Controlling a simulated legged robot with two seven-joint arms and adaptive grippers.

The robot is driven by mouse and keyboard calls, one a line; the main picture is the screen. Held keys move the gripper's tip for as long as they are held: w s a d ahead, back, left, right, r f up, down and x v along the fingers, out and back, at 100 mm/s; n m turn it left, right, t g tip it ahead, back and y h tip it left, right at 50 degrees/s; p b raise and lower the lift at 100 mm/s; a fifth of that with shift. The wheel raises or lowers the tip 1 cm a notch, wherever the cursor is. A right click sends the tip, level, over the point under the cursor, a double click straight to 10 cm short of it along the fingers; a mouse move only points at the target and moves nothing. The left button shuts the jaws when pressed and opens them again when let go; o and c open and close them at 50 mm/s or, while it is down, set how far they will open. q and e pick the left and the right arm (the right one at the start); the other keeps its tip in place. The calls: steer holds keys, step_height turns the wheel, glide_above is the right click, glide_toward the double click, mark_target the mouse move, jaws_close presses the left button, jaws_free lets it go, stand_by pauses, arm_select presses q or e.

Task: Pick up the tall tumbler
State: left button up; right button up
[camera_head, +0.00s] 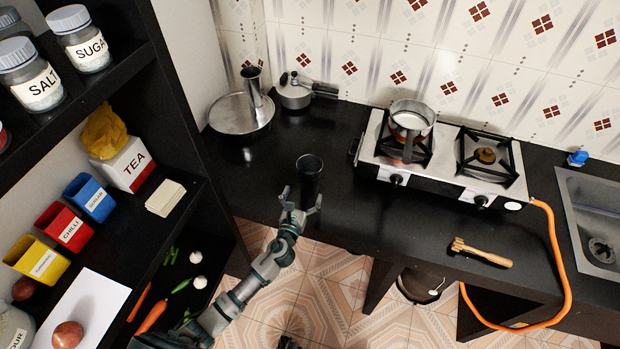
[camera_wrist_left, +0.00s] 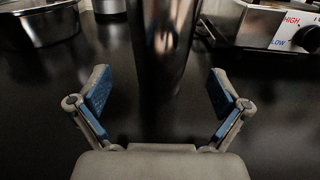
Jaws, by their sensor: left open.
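The tall tumbler (camera_head: 310,172) is a dark, shiny metal cylinder standing upright on the black counter, near its front edge. In the left wrist view the tumbler (camera_wrist_left: 165,45) rises just beyond and between the blue-padded fingers, with its top cut off by the frame. My left gripper (camera_head: 301,202) is open and empty, at the near side of the tumbler. In the left wrist view the gripper (camera_wrist_left: 158,88) has its fingers spread wide, with a gap to the tumbler on each side.
A stove (camera_head: 440,180) with a saucepan (camera_head: 412,115) is to the right. A dark shelf (camera_head: 185,215) with jars and boxes borders the left. Counter around the tumbler is clear.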

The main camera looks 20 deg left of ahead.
mark_target(312, 171)
arm_select(q)
steer(key=w, duration=0.2)
steer(key=shift+w+f, duration=0.15)
steer(key=shift+w, duration=0.15)
steer(key=w+b, duration=0.1)
steer(key=w, duration=0.2)
steer(key=shift+w+d+f, duration=0.1)
steer(key=shift+w+f, duration=0.05)
steer(key=shift+w, duration=0.65)
arm_select(e)
steer(key=r, duration=0.1)
steer(key=w+r, duration=0.1)
steer(key=r, duration=0.1)
steer(key=shift+w+a, duration=0.1)
steer(key=shift+w, duration=0.15)
arm_select(q)
steer(key=c, duration=1.5)
steer(key=shift+o, duration=0.2)
arm_select(e)
steer(key=shift+w, duration=0.1)
steer(key=shift+r, duration=0.1)
